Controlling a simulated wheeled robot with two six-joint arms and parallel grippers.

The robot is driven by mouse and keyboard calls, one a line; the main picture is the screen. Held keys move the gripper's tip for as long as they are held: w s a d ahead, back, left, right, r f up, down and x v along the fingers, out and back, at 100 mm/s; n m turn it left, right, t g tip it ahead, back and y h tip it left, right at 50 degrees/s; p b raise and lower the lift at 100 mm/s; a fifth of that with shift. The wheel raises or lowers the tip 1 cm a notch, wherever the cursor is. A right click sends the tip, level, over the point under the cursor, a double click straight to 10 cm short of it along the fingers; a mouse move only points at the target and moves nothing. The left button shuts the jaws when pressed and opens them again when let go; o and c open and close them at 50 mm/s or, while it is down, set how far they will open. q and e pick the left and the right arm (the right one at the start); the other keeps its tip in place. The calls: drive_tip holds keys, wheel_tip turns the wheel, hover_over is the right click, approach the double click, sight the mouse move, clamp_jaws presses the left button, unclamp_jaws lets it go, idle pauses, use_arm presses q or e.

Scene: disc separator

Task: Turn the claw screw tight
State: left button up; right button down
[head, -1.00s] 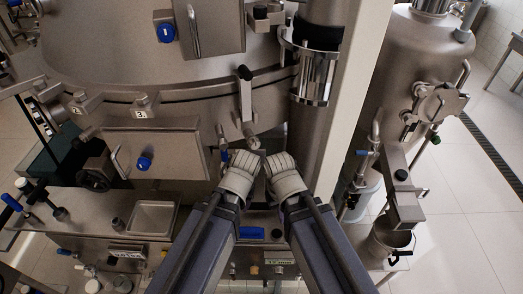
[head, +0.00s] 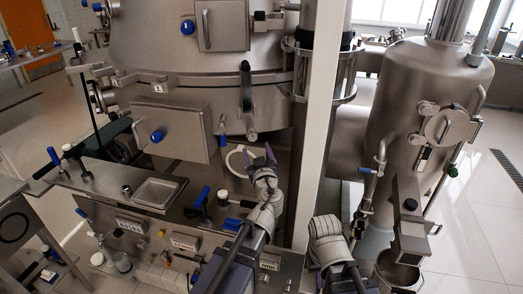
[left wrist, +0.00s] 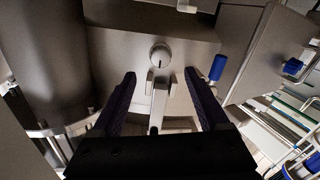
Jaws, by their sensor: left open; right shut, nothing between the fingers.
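The claw screw (head: 247,92) hangs at the rim of the large steel vessel in the head view, with a dark upper end and a steel lower end. In the left wrist view a round steel knob on a forked bracket, which looks like the claw screw (left wrist: 160,56), lies ahead between my fingers. My left gripper (head: 258,154) is just below the screw's lower end, pointing up. In the left wrist view the left gripper (left wrist: 160,82) is open, with nothing gripped and visible space around the knob. My right gripper's fingers are hidden; only its pale wrist shows, low at right.
A steel box with a blue knob (head: 157,136) is left of the screw. A steel worktop with a sunken basin (head: 160,191) and blue-handled valves lies below. A pale upright post (head: 318,130) stands close to the right of my left gripper. A tank (head: 400,100) is further right.

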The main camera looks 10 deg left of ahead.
sight(253, 138)
use_arm(q)
drive_tip(key=shift+x, duration=4.05)
drive_tip(key=shift+s, duration=0.1)
clamp_jaws()
